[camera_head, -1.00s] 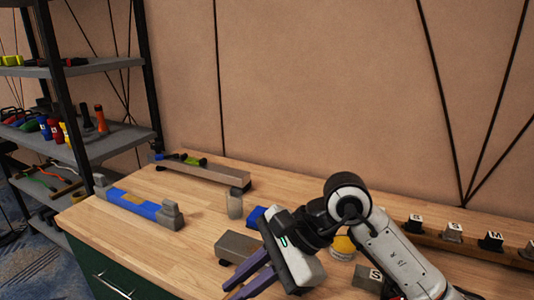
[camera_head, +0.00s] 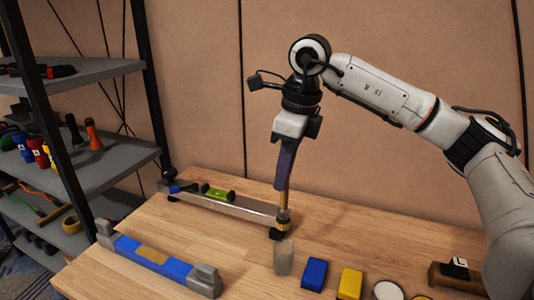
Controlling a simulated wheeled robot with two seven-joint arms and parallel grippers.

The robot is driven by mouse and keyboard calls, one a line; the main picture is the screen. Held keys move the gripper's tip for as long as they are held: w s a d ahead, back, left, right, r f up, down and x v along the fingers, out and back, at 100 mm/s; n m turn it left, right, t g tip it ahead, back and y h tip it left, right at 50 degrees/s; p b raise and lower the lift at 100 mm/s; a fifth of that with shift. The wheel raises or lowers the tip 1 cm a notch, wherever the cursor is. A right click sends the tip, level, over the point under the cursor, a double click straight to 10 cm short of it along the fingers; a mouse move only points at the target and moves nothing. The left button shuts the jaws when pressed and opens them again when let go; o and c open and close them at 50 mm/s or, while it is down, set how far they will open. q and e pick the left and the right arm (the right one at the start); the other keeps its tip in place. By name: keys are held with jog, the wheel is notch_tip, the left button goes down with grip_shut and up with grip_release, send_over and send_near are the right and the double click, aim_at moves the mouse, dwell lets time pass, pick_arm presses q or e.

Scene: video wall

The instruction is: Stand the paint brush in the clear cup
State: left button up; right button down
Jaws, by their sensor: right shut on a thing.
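The clear cup (camera_head: 284,257) stands upright on the wooden table, to the front of the long rail's right end. My right gripper (camera_head: 284,186) points down with its purple fingers shut on the paint brush (camera_head: 284,202). The brush hangs roughly upright below the fingers, a thin tan stick with a wider lower end. In the picture it is above the cup, and its lower end overlaps the rail's end. I cannot tell exactly how far it is from the cup. My left gripper is not in view.
A long rail (camera_head: 225,203) with a green level (camera_head: 217,193) lies behind the cup. A blue block (camera_head: 314,274) and a yellow block (camera_head: 350,283) lie to its right. A blue and grey tool (camera_head: 160,262) lies at the left. Shelves (camera_head: 105,155) stand further left.

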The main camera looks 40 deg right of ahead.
aim_at(284, 216)
jog(key=shift+w+d+r+m, duration=0.2)
jog(key=shift+d+m, duration=0.1)
jog(key=shift+d, duration=0.1)
jog(key=shift+s+f+b, duration=0.2)
jog(key=shift+f+b, duration=0.35)
jog(key=shift+b, duration=0.05)
notch_tip(284, 216, down, 5)
jog(key=b, duration=0.4)
jog(key=shift+w+f, duration=0.1)
jog(key=shift+f, duration=0.05)
notch_tip(284, 216, down, 2)
jog(key=shift+f+b, duration=0.1)
jog(key=shift+b, duration=0.85)
jog(key=shift+f+b, duration=0.7)
jog(key=shift+f, duration=0.25)
jog(key=shift+f+b, duration=0.6)
jog(key=shift+f, duration=0.4)
